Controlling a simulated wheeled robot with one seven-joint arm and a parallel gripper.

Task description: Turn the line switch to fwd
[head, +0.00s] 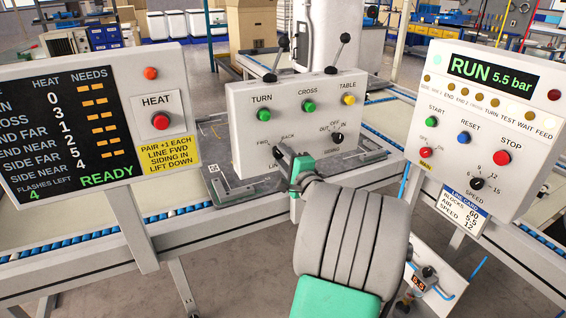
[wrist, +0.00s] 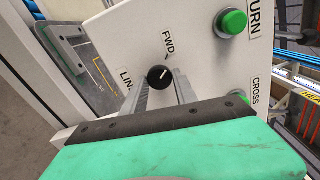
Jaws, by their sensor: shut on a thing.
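The line switch is a small round black knob (wrist: 159,77) low on the front of the pale control box (head: 240,105). In the wrist view, the FWD label (wrist: 168,42) is above the knob and the LINE label (wrist: 126,79) is to its left. A short white mark on the knob leans to the upper right, somewhat right of the FWD label. My gripper (head: 281,152) reaches the box's lower left part, shut with its fingers (wrist: 162,95) on either side of the knob. In the head view, my gripper hides much of the knob.
A green TURN button (wrist: 232,22) and a green CROSS button (head: 308,106) are close by. An OUT/OFF selector knob (head: 337,138) is right of my gripper. Levers top the box. A HEAT panel (head: 180,120) stands left and a RUN panel (head: 515,125) right.

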